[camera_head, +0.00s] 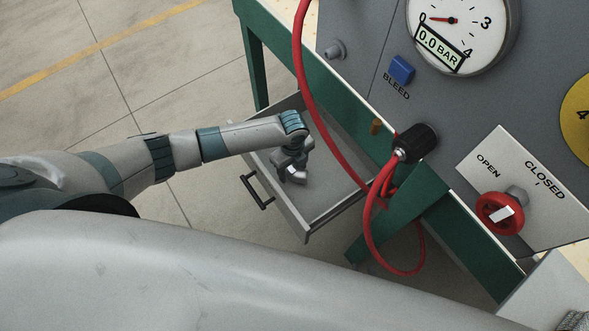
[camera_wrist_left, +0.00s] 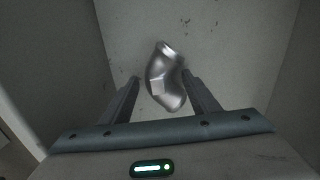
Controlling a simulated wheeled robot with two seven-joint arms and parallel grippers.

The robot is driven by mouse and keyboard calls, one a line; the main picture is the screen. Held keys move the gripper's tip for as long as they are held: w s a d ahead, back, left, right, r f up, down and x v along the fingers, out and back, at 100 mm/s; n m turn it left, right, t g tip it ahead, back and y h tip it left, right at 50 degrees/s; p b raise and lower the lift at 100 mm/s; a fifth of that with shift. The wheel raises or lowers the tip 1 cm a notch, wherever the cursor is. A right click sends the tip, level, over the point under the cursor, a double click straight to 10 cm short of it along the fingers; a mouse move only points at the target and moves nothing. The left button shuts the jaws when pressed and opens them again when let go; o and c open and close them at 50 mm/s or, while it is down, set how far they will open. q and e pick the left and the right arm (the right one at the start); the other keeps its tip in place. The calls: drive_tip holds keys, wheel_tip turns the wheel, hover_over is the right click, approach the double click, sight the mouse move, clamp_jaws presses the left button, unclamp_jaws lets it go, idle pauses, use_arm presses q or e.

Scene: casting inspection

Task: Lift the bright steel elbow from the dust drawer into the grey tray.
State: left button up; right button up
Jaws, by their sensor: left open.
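The bright steel elbow (camera_wrist_left: 164,80) lies on the floor of the dust drawer in the left wrist view, with a bent, shiny body. My left gripper (camera_wrist_left: 160,84) is open, its two fingers reaching to either side of the elbow; I cannot tell whether they touch it. In the head view my left gripper (camera_head: 292,168) points down inside the open dust drawer (camera_head: 278,207) and largely hides the elbow. I cannot make out the grey tray with certainty. My right gripper is not in view.
The drawer walls stand close around my left gripper. A red hose (camera_head: 327,125) hangs by the drawer's right side. The grey panel with gauge (camera_head: 465,20), blue bleed button (camera_head: 401,70) and red valve knob (camera_head: 500,213) stands right. A pale grey box-like part (camera_head: 545,285) shows at lower right.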

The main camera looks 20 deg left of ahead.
use_arm(q)
drive_tip(key=shift+f, duration=0.35)
